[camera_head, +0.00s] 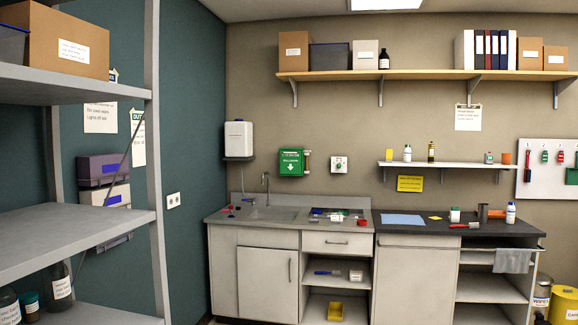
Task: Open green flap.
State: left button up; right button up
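A green wall unit (291,162) with white lettering and a white down arrow hangs on the beige wall above the counter, right of the sink. Its green front is the only large green panel in view and appears to lie flat and closed. A small fitting shows at its right edge. I cannot make out a hinge or handle at this size. Neither of my grippers is in view.
Grey shelving (75,233) stands close on the left. A counter (340,230) with a sink (268,213) and tap runs below the green unit, holding small items. A white dispenser (238,139) hangs left of the unit, and a wall shelf (430,75) is above right.

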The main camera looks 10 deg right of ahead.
aim_at(290, 160)
jog(key=z, duration=0.7)
jog(key=i+u, duration=0.15)
jog(key=i, duration=0.7)
jog(key=i+z, duration=0.2)
jog(key=i, duration=2.15)
jog(key=i+j+u, duration=0.15)
jog(key=i+u, duration=0.85)
jog(key=i+l+u, duration=0.2)
jog(key=u, duration=0.25)
jog(key=i+j+u, duration=0.1)
jog(key=i+u, duration=0.5)
jog(key=u, duration=0.2)
jog(key=i+u, duration=0.4)
jog(key=l+z, duration=0.1)
jog(key=z, duration=3.5)
jog(key=i+l, duration=0.05)
